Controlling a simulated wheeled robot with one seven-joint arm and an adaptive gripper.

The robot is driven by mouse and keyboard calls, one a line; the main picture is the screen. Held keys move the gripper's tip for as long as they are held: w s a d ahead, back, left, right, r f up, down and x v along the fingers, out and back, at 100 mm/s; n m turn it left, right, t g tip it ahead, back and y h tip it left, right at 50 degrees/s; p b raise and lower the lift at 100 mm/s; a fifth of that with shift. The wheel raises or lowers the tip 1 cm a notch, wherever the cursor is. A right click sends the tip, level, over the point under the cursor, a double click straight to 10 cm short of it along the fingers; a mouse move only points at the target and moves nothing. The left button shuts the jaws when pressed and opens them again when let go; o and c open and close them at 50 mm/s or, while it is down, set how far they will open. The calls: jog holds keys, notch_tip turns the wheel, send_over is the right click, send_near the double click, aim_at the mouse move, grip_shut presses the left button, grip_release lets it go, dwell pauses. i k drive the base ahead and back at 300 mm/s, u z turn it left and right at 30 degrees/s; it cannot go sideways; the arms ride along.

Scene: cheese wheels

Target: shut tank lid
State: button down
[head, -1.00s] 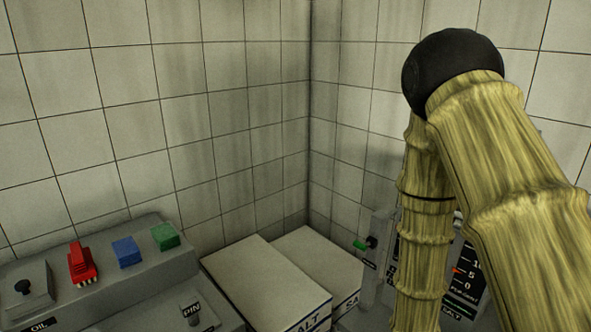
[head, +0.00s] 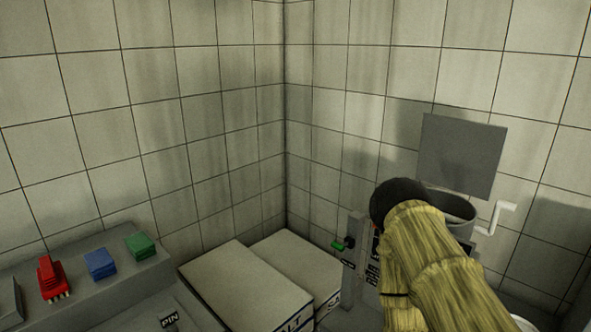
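A flat grey square plate (head: 461,156), which looks like the tank lid, stands upright against the back wall at the right. Just below it is the round grey rim of the tank (head: 456,207), open at the top as far as I can see. My arm, with its black joint, covers the tank's left and front side. My gripper is out of view, so I cannot tell where it is relative to the lid.
A white crank handle (head: 494,218) sticks out right of the tank. A panel with a green-handled switch (head: 338,245) stands left of it. White salt boxes (head: 247,284) fill the corner.

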aim_at(460, 156)
jog(key=z, duration=1)
jog(key=k, duration=0.45)
jog(key=u, duration=0.2)
jog(key=i, duration=1.15)
jog(key=z, duration=1.2)
jog(key=k, duration=0.15)
jog(key=u, duration=0.1)
